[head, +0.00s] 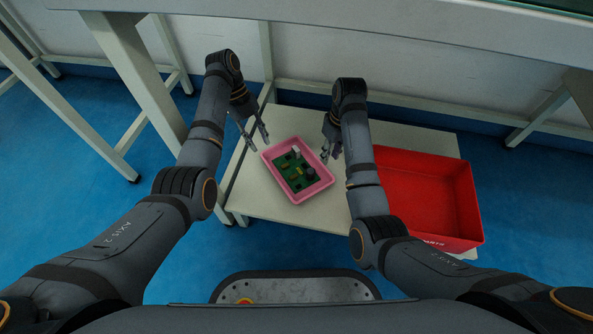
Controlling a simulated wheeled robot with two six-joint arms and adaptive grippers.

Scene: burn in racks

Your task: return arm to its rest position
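My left arm reaches in from the left, and its gripper (260,144) hangs at the upper left corner of a pink tray (318,188). Its fingers are apart with nothing between them. My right arm reaches in from the right, and its gripper (331,157) hangs by the tray's upper right side. Its fingers look apart and empty, though the arm covers part of it. In the tray lies a green circuit board (291,182) with several small parts on it, among them a white block and a dark round piece.
The tray stands on a pale low table (262,203). A red bin (470,205) stands at the table's right, partly behind my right forearm. A white frame leg (145,75) rises left of my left arm. A bench edge crosses the top. Blue floor lies around.

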